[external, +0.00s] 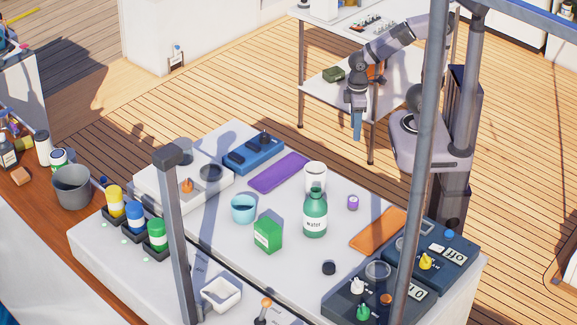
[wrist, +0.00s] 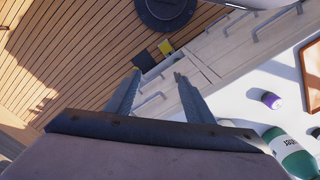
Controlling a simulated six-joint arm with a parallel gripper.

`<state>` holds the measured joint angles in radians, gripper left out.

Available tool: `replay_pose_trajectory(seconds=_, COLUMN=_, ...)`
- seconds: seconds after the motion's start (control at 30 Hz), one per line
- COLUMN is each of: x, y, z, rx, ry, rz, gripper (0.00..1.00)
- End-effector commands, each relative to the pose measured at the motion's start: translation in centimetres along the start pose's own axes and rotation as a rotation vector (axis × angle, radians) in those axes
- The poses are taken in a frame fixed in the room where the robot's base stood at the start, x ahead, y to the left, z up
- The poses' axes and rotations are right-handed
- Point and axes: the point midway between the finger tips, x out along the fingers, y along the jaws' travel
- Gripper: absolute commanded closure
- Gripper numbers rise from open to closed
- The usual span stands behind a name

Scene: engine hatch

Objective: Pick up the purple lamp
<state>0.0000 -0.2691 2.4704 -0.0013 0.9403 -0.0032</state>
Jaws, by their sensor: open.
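The purple lamp (external: 352,202) is a small purple cylinder with a pale top. It stands on the white hatch top, right of the green water bottle (external: 315,215) and left of an orange mat. In the wrist view the lamp (wrist: 271,100) shows at the right, on the white surface near the bottle (wrist: 292,155). My gripper (external: 357,138) hangs pointing down beyond the far edge of the hatch top, well apart from the lamp. In the wrist view my gripper (wrist: 157,75) is open, with nothing between its fingers.
A white cup (external: 315,174) stands behind the bottle. A cyan cup (external: 244,209) and green box (external: 268,236) are left of it. The orange mat (external: 378,231) lies right of the lamp. A grey post (external: 425,150) rises at the right. The surface around the lamp is clear.

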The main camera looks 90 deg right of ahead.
Motion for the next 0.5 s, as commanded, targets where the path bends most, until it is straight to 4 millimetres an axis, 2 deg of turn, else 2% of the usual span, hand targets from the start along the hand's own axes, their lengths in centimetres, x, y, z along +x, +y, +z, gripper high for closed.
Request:
replay_pose_trajectory(seconds=0.03, x=-0.8, y=-0.1, z=0.0, rx=-0.01, ry=0.0, rz=0.003, gripper=0.51)
replay_pose_trajectory(seconds=0.27, x=-0.1, y=-1.0, z=0.5, rx=-0.226, ry=-0.083, rz=0.09, gripper=0.51)
replay_pose_trajectory(seconds=0.5, x=0.1, y=-2.2, z=0.6, rx=-0.567, ry=-0.184, rz=0.242, gripper=0.51)
